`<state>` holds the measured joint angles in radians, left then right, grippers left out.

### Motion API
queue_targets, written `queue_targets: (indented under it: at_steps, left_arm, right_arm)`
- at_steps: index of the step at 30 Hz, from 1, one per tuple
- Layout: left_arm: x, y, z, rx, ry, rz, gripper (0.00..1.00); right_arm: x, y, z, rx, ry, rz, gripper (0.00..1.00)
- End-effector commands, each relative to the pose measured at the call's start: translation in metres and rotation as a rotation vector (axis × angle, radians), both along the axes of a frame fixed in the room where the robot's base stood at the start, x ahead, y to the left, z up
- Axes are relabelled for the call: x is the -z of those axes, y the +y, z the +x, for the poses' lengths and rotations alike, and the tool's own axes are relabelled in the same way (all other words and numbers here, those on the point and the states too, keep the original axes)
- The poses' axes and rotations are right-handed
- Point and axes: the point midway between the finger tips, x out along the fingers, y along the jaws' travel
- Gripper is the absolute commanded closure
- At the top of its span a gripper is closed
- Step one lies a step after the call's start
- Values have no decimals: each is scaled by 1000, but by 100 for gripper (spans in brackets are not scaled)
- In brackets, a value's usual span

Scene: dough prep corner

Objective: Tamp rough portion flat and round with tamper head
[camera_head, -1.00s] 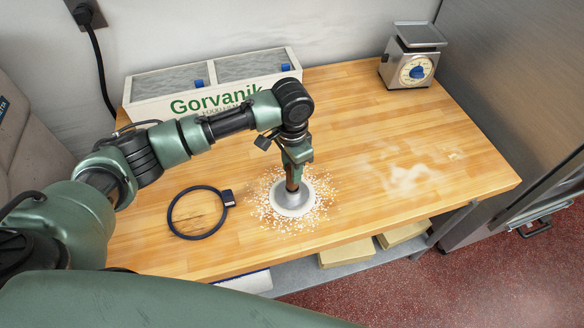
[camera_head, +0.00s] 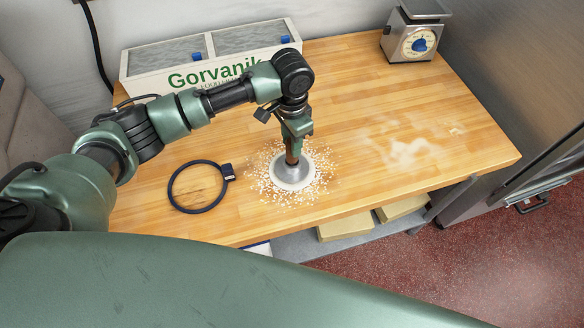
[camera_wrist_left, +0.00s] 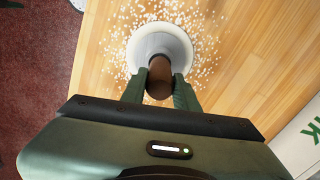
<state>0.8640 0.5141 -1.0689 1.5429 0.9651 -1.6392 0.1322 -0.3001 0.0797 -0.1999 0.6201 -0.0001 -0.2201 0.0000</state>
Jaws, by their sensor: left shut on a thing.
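The tamper has a brown handle and a wide grey round head (camera_head: 293,173). It stands upright on the wooden worktop with its head down. My left gripper (camera_head: 294,140) is shut on the tamper handle from above. In the left wrist view, the two green fingers (camera_wrist_left: 160,92) hold the brown handle (camera_wrist_left: 159,72) on both sides, with the head (camera_wrist_left: 160,42) beyond. A thin pale rim (camera_head: 292,187) shows under the head; it may be the portion, which is otherwise hidden. White crumbs are scattered all around the head. My right gripper is not in view.
A black ring with a small block (camera_head: 201,187) lies left of the tamper. A white Gorvanik bin (camera_head: 210,80) stands at the back, a dial scale (camera_head: 414,36) at the back right. Flour smears (camera_head: 410,152) mark the otherwise clear right side. The worktop's front edge is close.

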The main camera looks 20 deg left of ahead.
Motion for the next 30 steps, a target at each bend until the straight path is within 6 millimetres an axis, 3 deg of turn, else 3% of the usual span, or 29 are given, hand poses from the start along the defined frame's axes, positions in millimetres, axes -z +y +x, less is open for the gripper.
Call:
queue_targets:
  at_steps: [17,18,20,30]
  left_arm:
    - [11,0,0,0,0,0,100]
    - [11,0,0,0,0,0,62]
    - [11,0,0,0,0,0,45]
    - [11,0,0,0,0,0,45]
  right_arm:
    - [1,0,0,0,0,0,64]
    - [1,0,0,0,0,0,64]
    - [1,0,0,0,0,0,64]
    - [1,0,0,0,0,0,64]
